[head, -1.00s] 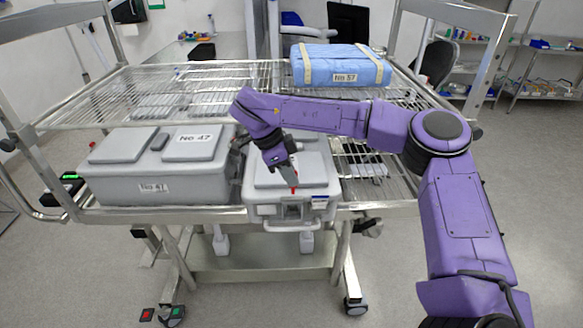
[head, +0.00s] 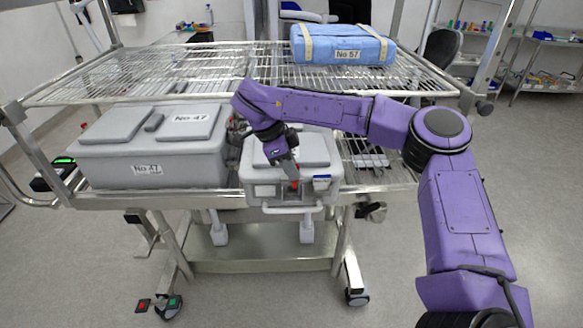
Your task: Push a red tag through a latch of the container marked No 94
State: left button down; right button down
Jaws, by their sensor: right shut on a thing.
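A small grey container (head: 262,190) with a handle along its front stands on the cart's lower shelf, in the middle of the view. A blue-and-white label (head: 321,183) is on its front right; I cannot read a number on it. My right gripper (head: 292,178) reaches down over the container's front edge and is shut on a red tag (head: 294,185). The tag is at the front latch area; I cannot tell whether it touches or enters the latch, which the gripper and tag partly cover. My left gripper is not in view.
A larger grey container marked No 47 (head: 146,168) stands close on the left. A blue pack marked No 57 (head: 342,45) lies on the upper wire shelf (head: 200,80). The lower shelf right of the small container holds little. Clear floor (head: 460,130) lies to the right.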

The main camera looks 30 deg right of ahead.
dwell(0.4)
jog(key=shift+w+a+p, duration=0.1)
jog(key=shift+a+p, duration=0.15)
jog(key=shift+p, duration=0.1)
jog(key=shift+f, duration=0.1)
